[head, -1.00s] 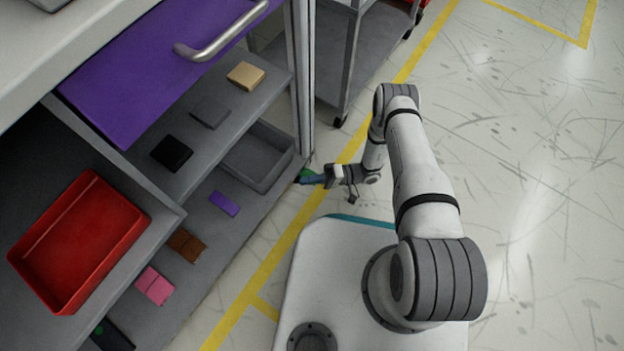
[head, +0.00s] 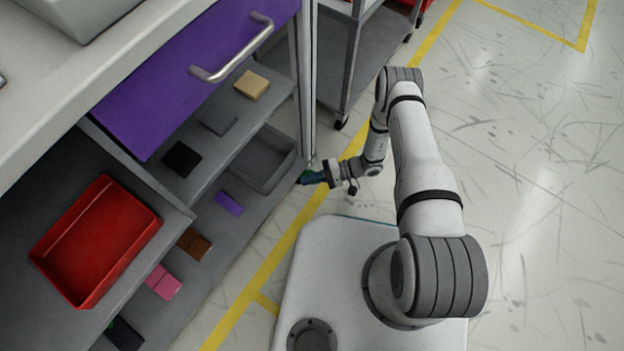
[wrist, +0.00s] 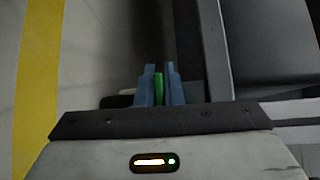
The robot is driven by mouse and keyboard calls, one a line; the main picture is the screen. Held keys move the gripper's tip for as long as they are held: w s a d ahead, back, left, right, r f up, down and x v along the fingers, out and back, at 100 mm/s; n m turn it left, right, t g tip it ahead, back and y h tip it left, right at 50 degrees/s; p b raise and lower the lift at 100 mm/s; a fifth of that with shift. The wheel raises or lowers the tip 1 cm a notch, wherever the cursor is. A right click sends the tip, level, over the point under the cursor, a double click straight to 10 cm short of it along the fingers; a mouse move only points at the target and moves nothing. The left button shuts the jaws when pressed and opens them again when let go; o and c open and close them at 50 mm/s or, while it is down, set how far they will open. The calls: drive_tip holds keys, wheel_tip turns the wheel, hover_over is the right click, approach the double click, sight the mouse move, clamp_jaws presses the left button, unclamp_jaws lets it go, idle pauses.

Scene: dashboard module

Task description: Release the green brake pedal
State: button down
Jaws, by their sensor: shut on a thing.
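The green brake pedal shows in the wrist view as a thin green strip (wrist: 158,88) between two blue fingers. My gripper (wrist: 160,84) is shut on it there. In the head view my gripper (head: 312,178) is low at the foot of the workbench's corner post, with a small bit of green (head: 309,168) at its fingertips. Most of the pedal and what it is fixed to are hidden by the fingers and shadow.
The workbench with an open purple drawer (head: 190,75) stands left. Its shelves hold a red bin (head: 95,240), a grey bin (head: 262,158) and several small blocks. A grey cart (head: 345,60) stands behind the post. Open floor (head: 530,180) lies to the right.

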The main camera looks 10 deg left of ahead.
drive_tip(key=c, duration=1.6)
unclamp_jaws()
drive_tip(key=shift+o, duration=0.2)
drive_tip(key=p+v, duration=0.2)
drive_tip(key=v, duration=0.5)
drive_tip(key=shift+d, duration=0.35)
drive_tip(key=shift+w+r, duration=0.15)
